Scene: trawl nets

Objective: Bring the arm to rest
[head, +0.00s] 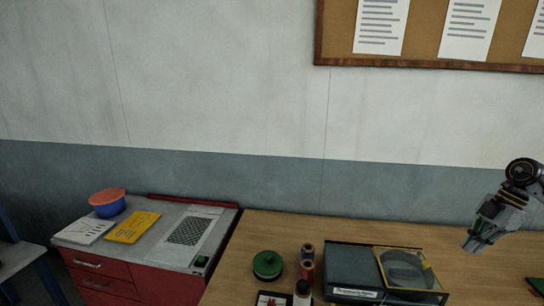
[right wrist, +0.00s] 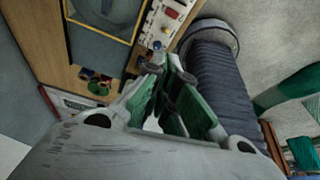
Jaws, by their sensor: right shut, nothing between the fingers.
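My right gripper (head: 474,243) hangs at the right of the head view, in the air over the right part of the wooden table and in front of the wall. In the right wrist view its green-padded fingers (right wrist: 166,75) are close together, with nothing held between them. My left gripper is in neither view.
A red cabinet (head: 110,285) stands left. A dark ribbed object (right wrist: 225,85) shows near my fingers in the wrist view.

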